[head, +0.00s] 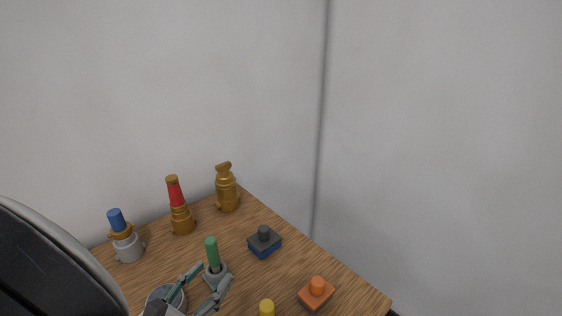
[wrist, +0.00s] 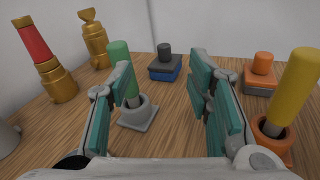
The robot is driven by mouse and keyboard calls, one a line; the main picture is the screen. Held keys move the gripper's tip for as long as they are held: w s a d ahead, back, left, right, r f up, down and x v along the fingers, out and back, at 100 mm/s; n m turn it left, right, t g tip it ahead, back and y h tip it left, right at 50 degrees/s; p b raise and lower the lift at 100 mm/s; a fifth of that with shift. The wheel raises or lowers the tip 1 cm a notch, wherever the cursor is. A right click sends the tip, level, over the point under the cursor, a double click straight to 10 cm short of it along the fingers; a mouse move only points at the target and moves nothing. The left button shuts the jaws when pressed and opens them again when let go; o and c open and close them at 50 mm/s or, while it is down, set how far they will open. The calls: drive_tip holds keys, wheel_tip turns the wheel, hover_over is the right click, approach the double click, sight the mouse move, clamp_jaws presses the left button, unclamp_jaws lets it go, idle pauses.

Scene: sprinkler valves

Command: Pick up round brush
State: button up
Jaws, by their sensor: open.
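Two upright handled tools could be the round brush; their lower ends are hidden. One has a green handle (head: 212,252) and stands in a grey cup-like holder with a square base (wrist: 138,113). The other has a yellow handle (wrist: 295,88) and stands in an orange holder (wrist: 271,140) at the right of the wrist view. My gripper (head: 215,272) is open and empty, its fingers pointing toward the green-handled tool. In the wrist view the left finger partly covers the green handle (wrist: 119,58), which lies ahead of it. I cannot tell whether they touch.
A blue block with a dark knob (head: 264,243) and an orange block with a knob (head: 316,294) lie to the right. Brass fitting (head: 227,190), red-and-brass fitting (head: 180,209) and blue-topped grey valve (head: 126,243) stand along the wall.

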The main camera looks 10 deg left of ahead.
sight(210, 257)
drive_tip(key=s+a+f+n+y, duration=0.1)
drive_tip(key=s+a+n, duration=0.1)
drive_tip(key=s+a+f+n+t+y, duration=0.1)
drive_tip(key=a+f+y, duration=0.1)
drive_tip(key=shift+s+f+n, duration=0.1)
drive_tip(key=shift+s+n, duration=0.3)
drive_tip(key=w, duration=0.8)
drive_tip(key=shift+d, duration=0.4)
drive_tip(key=shift+w+d+p, duration=0.15)
drive_tip(key=shift+w+p, duration=0.15)
drive_tip(key=shift+w, duration=1.05)
drive_tip(key=shift+w+d+p, duration=0.15)
drive_tip(key=shift+w+p, duration=0.15)
drive_tip(key=shift+w, duration=1.05)
clamp_jaws()
